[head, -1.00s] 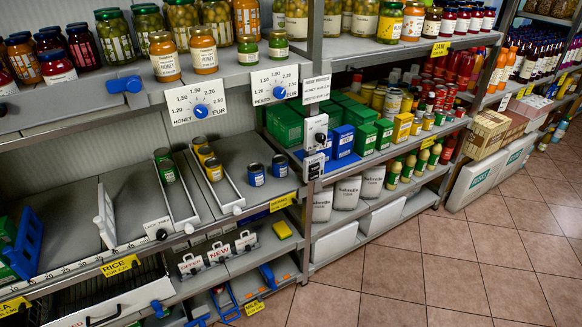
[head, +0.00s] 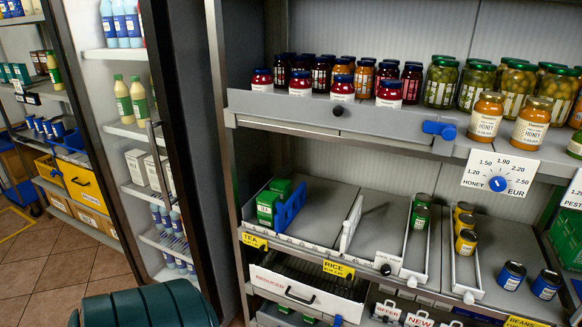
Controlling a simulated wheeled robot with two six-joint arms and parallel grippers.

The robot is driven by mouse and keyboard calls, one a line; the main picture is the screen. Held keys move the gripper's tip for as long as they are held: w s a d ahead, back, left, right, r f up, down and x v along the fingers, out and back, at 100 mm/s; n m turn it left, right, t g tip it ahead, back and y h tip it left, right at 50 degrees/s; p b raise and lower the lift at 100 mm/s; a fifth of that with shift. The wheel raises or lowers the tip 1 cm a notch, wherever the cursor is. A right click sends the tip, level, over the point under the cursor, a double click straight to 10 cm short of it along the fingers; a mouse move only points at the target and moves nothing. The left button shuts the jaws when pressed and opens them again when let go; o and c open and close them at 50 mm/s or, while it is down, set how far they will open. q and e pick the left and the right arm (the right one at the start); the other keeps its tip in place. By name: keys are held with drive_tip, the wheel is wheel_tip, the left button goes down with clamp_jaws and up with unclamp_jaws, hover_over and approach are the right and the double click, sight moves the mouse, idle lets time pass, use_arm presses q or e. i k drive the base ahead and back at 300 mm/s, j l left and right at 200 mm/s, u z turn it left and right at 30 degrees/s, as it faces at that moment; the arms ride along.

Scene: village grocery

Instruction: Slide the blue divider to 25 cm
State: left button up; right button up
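The blue divider (head: 290,207) stands upright on the middle shelf, just right of the green boxes (head: 274,200). A white scale strip (head: 300,244) runs along the shelf's front edge below it. Its numbers are too small to read now, so I cannot tell which mark the divider is at. A pale grey divider (head: 350,222) stands further right, with bare shelf (head: 322,215) between the two. Neither of my grippers is in view.
Two narrow trays with green tins (head: 420,217) and yellow tins (head: 465,232) stand right of the grey divider. A honey price dial (head: 498,183) hangs above. A drawer marked reduced (head: 305,292) is below. A cooler with a dark frame (head: 182,130) stands left.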

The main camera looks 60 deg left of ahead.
sight(281, 224)
drive_tip(key=u, duration=1.85)
